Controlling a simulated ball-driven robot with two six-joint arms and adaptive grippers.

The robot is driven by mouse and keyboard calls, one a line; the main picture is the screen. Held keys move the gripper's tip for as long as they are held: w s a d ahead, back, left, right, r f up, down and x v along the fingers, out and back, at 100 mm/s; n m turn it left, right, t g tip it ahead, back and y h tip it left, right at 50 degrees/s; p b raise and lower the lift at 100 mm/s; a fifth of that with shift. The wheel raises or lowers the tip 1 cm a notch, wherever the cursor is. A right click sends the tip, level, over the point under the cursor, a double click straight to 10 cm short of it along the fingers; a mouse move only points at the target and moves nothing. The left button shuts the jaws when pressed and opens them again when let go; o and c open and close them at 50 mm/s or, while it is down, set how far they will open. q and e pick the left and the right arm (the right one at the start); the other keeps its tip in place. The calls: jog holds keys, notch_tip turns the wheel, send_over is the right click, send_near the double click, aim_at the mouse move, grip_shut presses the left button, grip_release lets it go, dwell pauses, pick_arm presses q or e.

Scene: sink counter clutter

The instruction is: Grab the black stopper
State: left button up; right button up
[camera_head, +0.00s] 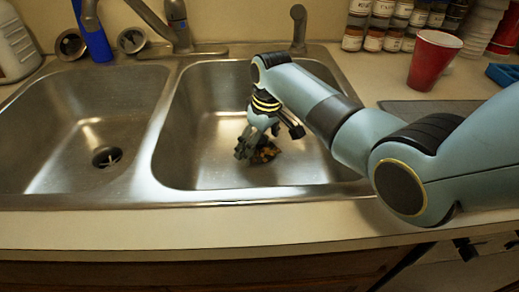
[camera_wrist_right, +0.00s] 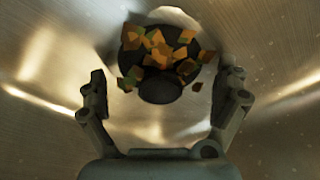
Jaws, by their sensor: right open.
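The black stopper (camera_wrist_right: 160,88) shows in the right wrist view, a dark round piece with a knob, at the drain in the right sink basin. Orange and green food scraps lie on and around it. My right gripper (camera_wrist_right: 165,95) is open, with one finger on each side of the picture and the stopper beyond and between them. In the head view my right gripper (camera_head: 258,150) points down into the right basin and hides most of the stopper. I cannot tell the exact gap between the fingertips and the stopper. My left gripper is not in view.
The right basin (camera_head: 205,115) is otherwise bare around my arm. The left basin (camera_head: 60,125) has an open drain (camera_head: 106,157). A divider and faucet (camera_head: 178,25) stand between and behind them. A red cup (camera_head: 432,62) and several spice jars (camera_head: 375,25) stand on the right counter.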

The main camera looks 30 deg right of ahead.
jog(key=shift+s, duration=0.1)
jog(key=c, duration=1.5)
